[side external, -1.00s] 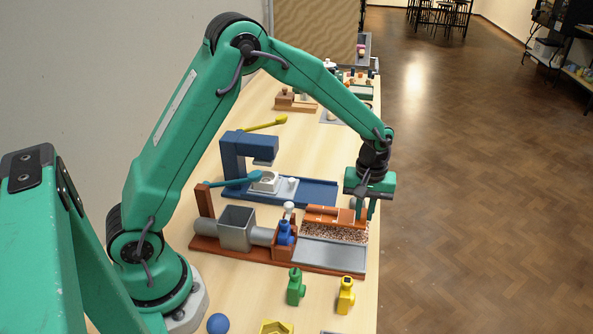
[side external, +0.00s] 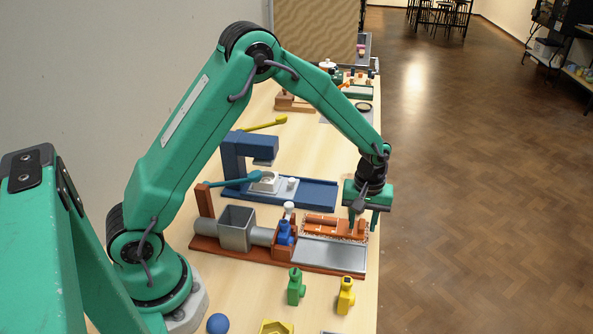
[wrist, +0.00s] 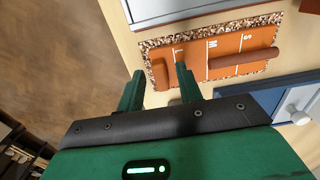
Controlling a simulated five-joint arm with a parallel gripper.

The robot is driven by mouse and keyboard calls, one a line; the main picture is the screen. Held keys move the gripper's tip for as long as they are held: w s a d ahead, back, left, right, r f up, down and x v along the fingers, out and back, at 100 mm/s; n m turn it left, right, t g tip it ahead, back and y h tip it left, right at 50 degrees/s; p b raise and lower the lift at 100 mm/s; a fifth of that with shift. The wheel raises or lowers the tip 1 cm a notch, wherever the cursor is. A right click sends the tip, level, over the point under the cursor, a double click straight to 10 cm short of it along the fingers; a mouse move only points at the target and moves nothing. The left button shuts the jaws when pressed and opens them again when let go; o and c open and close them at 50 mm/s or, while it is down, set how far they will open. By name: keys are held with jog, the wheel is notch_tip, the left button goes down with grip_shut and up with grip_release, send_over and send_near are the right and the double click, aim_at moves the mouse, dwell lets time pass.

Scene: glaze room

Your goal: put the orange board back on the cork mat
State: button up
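The orange board (side external: 322,228) lies flat on the speckled cork mat (side external: 304,236), behind the grey tray. In the wrist view the board (wrist: 226,62) shows white lines, the letters L, M and S, a brownish rod and an upright block at its left end. A border of the cork mat (wrist: 272,19) shows around it. My gripper (side external: 364,225) is over the board's right end in the side view. In the wrist view my gripper (wrist: 159,70) has its fingers apart, one on each side of the end block, with gaps to it.
The grey tray (side external: 330,253) adjoins the mat at the front. A blue jig (side external: 300,193) stands close behind. Blue, green (side external: 296,288) and yellow (side external: 346,295) bottle-like pieces are near. The table edge and floor lie just right of my gripper.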

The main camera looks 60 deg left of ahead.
jog(key=shift+r, duration=0.15)
notch_tip(320, 180, up, 12)
dwell(0.8)
dwell(0.4)
jog(key=s+a+r+m+t, duration=0.2)
jog(key=s+a+r+m, duration=0.15)
jog(key=s+r, duration=0.65)
jog(key=s+a+m+t, duration=0.2)
jog(key=s+m, duration=0.3)
jog(key=s, duration=0.9)
jog(key=shift+s+r+t, duration=0.35)
jog(key=shift+r+t, duration=0.05)
jog(key=shift+t, duration=0.4)
jog(key=shift+m, duration=0.25)
